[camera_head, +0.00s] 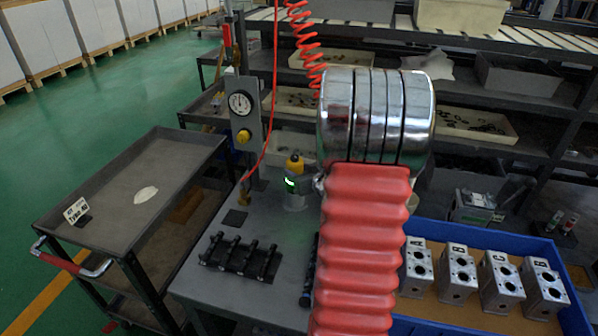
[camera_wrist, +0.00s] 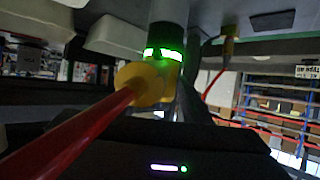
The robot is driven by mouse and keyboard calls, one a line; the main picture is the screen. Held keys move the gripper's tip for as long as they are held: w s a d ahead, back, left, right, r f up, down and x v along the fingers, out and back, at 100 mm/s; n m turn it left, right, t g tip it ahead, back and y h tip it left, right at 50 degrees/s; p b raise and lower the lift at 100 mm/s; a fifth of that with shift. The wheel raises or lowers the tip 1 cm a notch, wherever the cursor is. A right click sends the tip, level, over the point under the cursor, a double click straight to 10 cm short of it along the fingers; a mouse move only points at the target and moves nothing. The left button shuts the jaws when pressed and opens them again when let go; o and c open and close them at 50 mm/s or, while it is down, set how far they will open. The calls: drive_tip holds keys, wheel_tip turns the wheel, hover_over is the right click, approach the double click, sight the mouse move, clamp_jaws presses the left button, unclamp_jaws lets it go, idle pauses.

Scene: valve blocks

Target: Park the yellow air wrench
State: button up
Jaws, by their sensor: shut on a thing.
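The yellow air wrench (camera_head: 294,163) stands upright on the grey bench, left of my red bellowed arm in the head view. A green-lit ring and a grey cylinder are below its yellow top. In the wrist view, tilted far over, the wrench's yellow body (camera_wrist: 150,84) shows with the green ring beside it and a red hose running from it to the lower left. The dark body of my gripper (camera_wrist: 165,150), with a small white and green light, fills the bottom of the wrist view. It is shut on the wrench; its fingertips are hard to make out.
A gauge post (camera_head: 242,115) stands behind the wrench. A black notched rack (camera_head: 240,257) lies on the bench in front. A blue tray (camera_head: 440,232) at right holds several lettered valve blocks. A grey cart (camera_head: 165,165) stands left. A red coiled hose (camera_head: 304,45) hangs above.

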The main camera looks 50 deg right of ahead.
drive_tip(key=shift+r, duration=0.1)
drive_tip(key=o, duration=1.6)
drive_tip(key=shift+f, duration=0.25)
drive_tip(key=shift+v, duration=0.85)
drive_tip(key=v, duration=1.2)
drive_tip(key=shift+r, duration=0.2)
drive_tip(key=shift+w+r, duration=0.1)
